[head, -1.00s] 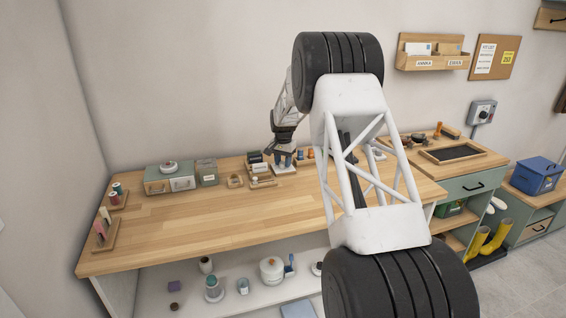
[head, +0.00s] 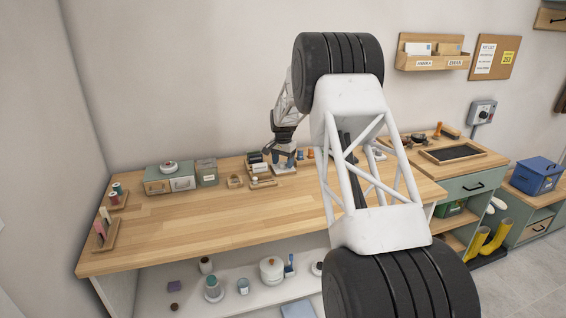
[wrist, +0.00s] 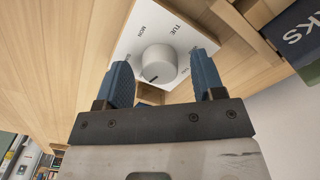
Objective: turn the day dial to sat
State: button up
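The day dial is a round white knob (wrist: 158,63) on a pale square plate (wrist: 150,20). In the wrist view, MON and TUE are readable on the plate; other labels are small or partly hidden by the fingers, and I cannot make out SAT. A dark mark on the knob faces the gripper side, toward the lower left. My gripper (wrist: 164,74) is open, with one blue finger on each side of the knob. Contact with the knob is not clear. In the head view my gripper (head: 284,161) is low over the back of the bench, largely covering the dial.
The wooden bench (head: 210,225) is clear in front. Small wooden holders (head: 262,182) stand just left of my gripper, and green boxes (head: 170,180) further left. In the wrist view a wooden tray (wrist: 245,25) and a dark item lettered "KS" (wrist: 297,38) lie close at right.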

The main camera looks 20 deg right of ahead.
aim_at(283, 163)
jog(key=shift+r, duration=0.1)
notch_tip(283, 163, up, 7)
jog(key=shift+r, duration=0.3)
dwell(0.4)
dwell(0.5)
jog(key=shift+s+r, duration=0.15)
jog(key=s+a+r+n, duration=0.1)
jog(key=s+a+r, duration=0.3)
jog(key=s, duration=0.6)
jog(key=s+a+r+n+t, duration=0.1)
jog(key=s+a+r+n, duration=0.1)
jog(key=s+r, duration=0.65)
jog(key=s+a+r+n, duration=0.1)
jog(key=s+a+r, duration=0.25)
jog(key=s, duration=0.85)
jog(key=s+a+f+n, duration=0.1)
jog(key=s+f, duration=0.1)
jog(key=s, duration=1)
jog(key=s+a+f+n+t, duration=0.1)
jog(key=s+a+f+n, duration=0.1)
jog(key=s, duration=1)
jog(key=s+a+f+n, duration=0.1)
jog(key=s+a+n, duration=0.1)
jog(key=s, duration=1.1)
jog(key=shift+f+t, duration=0.3)
jog(key=shift+f, duration=0.1)
